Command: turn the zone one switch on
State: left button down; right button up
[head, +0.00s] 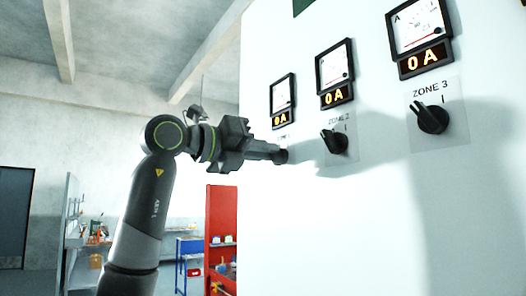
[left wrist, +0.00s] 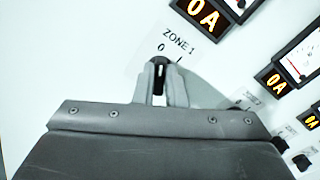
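The zone one switch (left wrist: 160,70) is a black knob on the white panel, under a ZONE 1 label with marks 0 and I. Its handle points toward the 0 mark in the left wrist view. My left gripper (left wrist: 160,82) has one finger on each side of the handle, close against it, and looks shut on it. In the head view my left gripper (head: 272,154) reaches the dark zone one switch (head: 282,156), and the arm hides part of its label. The display (head: 281,119) above it reads 0 A. My right gripper is out of view.
The zone 2 switch (head: 334,141) and zone 3 switch (head: 432,118) sit to the right on the panel (head: 380,220), each below a meter and a 0 A display. A red cabinet (head: 221,220) and a blue workbench (head: 188,250) stand behind.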

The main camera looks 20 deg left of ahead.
pick_arm(q)
jog(key=shift+r+m, duration=0.1)
jog(key=shift+m, duration=0.2)
jog(key=shift+s+d+m+p, duration=0.2)
jog(key=shift+m+p, duration=1.15)
jog(key=shift+m, duration=1.45)
jog(key=shift+s+d+m+p, duration=0.15)
jog(key=shift+m+p, duration=1.15)
jog(key=shift+m, duration=1.5)
jog(key=c, duration=1.5)
grip_release()
jog(key=shift+w, duration=0.1)
jog(key=shift+a, duration=0.1)
